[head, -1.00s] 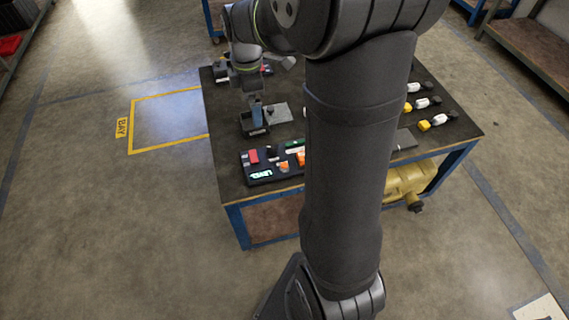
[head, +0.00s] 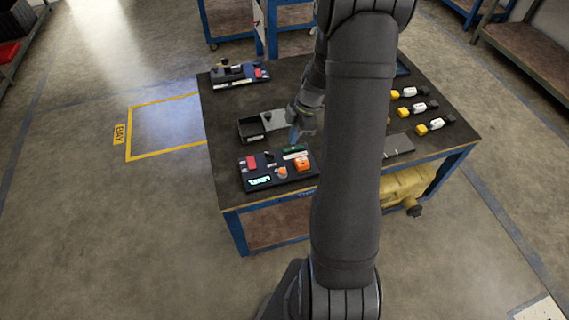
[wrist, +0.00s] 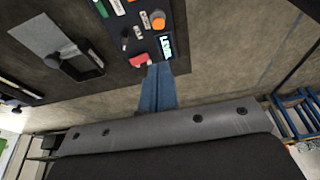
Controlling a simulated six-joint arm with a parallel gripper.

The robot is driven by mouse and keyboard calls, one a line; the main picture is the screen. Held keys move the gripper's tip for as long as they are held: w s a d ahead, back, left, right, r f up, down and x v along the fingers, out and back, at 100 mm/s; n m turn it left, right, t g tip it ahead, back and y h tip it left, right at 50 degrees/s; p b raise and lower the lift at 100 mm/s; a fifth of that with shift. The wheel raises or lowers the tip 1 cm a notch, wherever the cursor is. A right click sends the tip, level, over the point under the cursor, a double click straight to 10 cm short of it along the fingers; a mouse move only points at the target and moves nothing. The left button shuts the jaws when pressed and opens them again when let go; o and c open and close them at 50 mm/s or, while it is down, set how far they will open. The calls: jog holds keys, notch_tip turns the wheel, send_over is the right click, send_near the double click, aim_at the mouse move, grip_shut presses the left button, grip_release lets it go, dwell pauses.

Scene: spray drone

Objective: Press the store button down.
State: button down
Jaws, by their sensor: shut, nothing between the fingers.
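A dark control panel (head: 246,175) lies at the front left of the bench, and part of it shows at the top of the wrist view (wrist: 180,20). The wrist view shows the red button (wrist: 138,60), a round orange control (wrist: 158,20) and the display (wrist: 166,46). I cannot read which control is marked store. My gripper (head: 294,140) is shut and empty, near the panel's back right edge; its blue fingers show in the wrist view (wrist: 159,68).
An open box (head: 253,130) with a grey plate (head: 273,118) sits behind the panel. A second panel (head: 240,76) stands at the back left. Several yellow-and-white bottles (head: 418,107) lie on the right. My arm hides the bench's middle.

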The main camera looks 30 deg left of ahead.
send_over(282, 170)
jog(key=f, duration=1.1)
jog(key=shift+w+d+f, duration=0.25)
jog(key=shift+d+f, duration=0.1)
jog(key=shift+d, duration=0.05)
jog(key=shift+f, duration=0.95)
